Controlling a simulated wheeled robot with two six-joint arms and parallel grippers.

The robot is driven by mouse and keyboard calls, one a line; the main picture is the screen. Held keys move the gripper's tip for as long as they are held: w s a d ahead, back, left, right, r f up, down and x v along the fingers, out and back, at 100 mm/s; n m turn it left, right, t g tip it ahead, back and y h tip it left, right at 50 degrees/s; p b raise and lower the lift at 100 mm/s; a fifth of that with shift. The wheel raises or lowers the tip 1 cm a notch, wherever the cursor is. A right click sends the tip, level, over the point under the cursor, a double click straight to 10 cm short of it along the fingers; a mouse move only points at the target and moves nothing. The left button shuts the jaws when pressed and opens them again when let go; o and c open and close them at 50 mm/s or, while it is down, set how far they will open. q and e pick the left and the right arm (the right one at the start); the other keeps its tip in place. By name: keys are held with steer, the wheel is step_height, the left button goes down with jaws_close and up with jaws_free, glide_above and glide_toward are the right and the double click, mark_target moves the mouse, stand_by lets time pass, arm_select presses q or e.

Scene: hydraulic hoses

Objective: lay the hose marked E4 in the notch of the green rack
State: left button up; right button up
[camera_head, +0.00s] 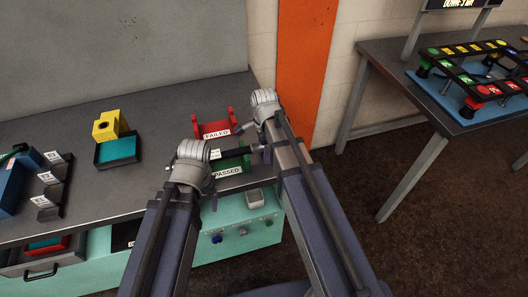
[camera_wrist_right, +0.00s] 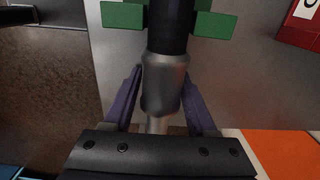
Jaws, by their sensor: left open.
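The hose (camera_head: 233,153) is a black tube with metal ends. It lies across the green rack (camera_head: 232,163), which carries a PASSED label on its front. In the right wrist view the black tube (camera_wrist_right: 170,28) passes between the two green posts (camera_wrist_right: 124,16) of the rack; whether it rests on the notch's bottom cannot be seen. My right gripper (camera_wrist_right: 163,90) has its fingers close on both sides of the metal end fitting (camera_wrist_right: 165,85). My left gripper (camera_head: 192,165) is open at the hose's left end, which its wrist partly hides. No E4 mark is readable.
A red rack (camera_head: 213,121) marked FAILED stands just behind the green one. A yellow block (camera_head: 106,125) with a teal-lined tray (camera_head: 118,150) and labelled dark holders (camera_head: 47,206) stand to the left. A second table (camera_head: 455,125) is at the right.

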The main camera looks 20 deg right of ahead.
steer(key=shift+o, duration=1.1)
step_height(320, 180, up, 12)
steer(key=p, duration=1.2)
steer(key=shift+r, duration=0.1)
steer(key=shift+s+a+n, duration=0.25)
steer(key=shift+n, duration=0.05)
steer(key=s+a+n, duration=0.5)
steer(key=s+n, duration=0.2)
steer(key=n, duration=0.3)
steer(key=s+a+n+h, duration=0.1)
steer(key=s+a+n, duration=0.4)
steer(key=n, duration=0.5)
steer(key=shift+s+n, duration=0.4)
steer(key=shift+s, duration=0.5)
